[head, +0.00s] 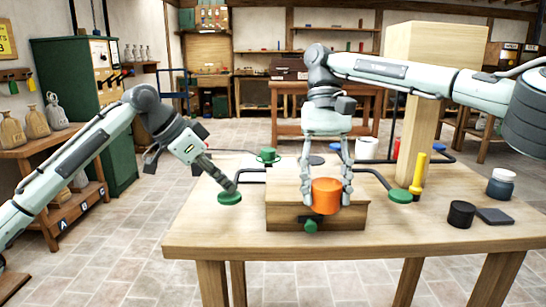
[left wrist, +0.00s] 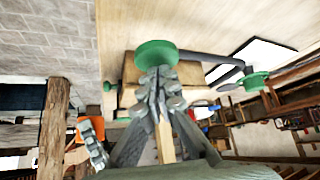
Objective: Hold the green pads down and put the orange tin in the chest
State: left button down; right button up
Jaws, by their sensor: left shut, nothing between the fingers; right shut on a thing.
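The wooden chest (head: 283,216) stands on the table, with a green knob (head: 310,226) on its front. Its top looks like flat wood; I cannot tell whether it is open. A green pad (head: 229,198) lies to its left and another green pad (head: 400,195) to its right, each on a dark bar. My left gripper (head: 233,187) is shut and empty, its tips at the left pad, apparently touching it. That pad also shows in the left wrist view (left wrist: 156,54). My right gripper (head: 326,190) is shut on the orange tin (head: 326,197), in front of or over the chest.
To the right are a yellow-handled tool (head: 418,175), a black tin (head: 461,214), a dark flat block (head: 495,216) and a jar (head: 501,184). A thick wooden post (head: 417,130) rises at the back right. The table's front left is bare.

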aim_at(223, 196)
pick_arm(q)
jog(key=shift+f, duration=2.1)
jog(key=shift+r, duration=0.1)
